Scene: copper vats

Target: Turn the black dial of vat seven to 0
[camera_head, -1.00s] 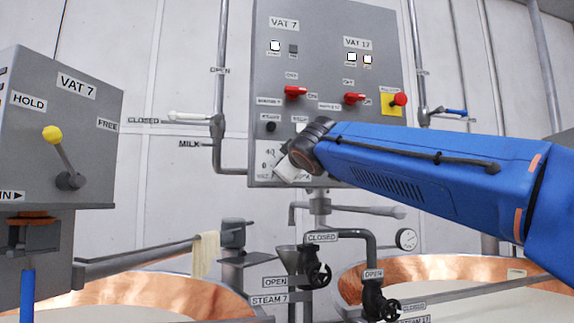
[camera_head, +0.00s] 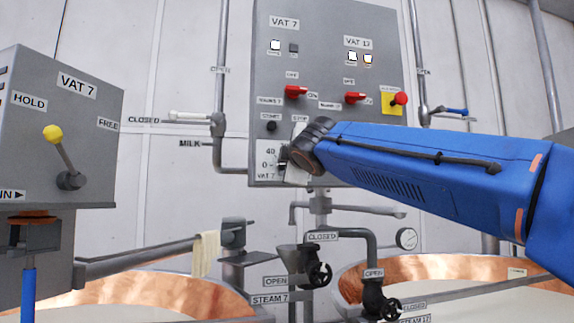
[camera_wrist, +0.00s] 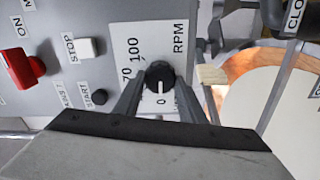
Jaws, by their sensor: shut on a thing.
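The black dial of vat seven (camera_wrist: 159,75) sits on a white scale plate (camera_wrist: 118,28) in the wrist view. Its white pointer line points down in the picture, at the printed 0. My gripper (camera_wrist: 159,82) has one finger on each side of the dial and is shut on it. In the head view, my gripper (camera_head: 297,165) is at the lower part of the grey control panel (camera_head: 330,30), over the VAT 7 plate (camera_head: 266,150). There the 40 and 0 marks show at the plate's left, and my gripper and wrist hide much of the rest.
Red switches (camera_head: 294,92) and a black start button (camera_head: 271,127) are above the dial. A red emergency knob (camera_head: 399,99) is at the panel's right. Pipes and valve wheels (camera_head: 320,275) stand below, between copper vats (camera_head: 190,292). A grey lever box (camera_head: 50,120) is at left.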

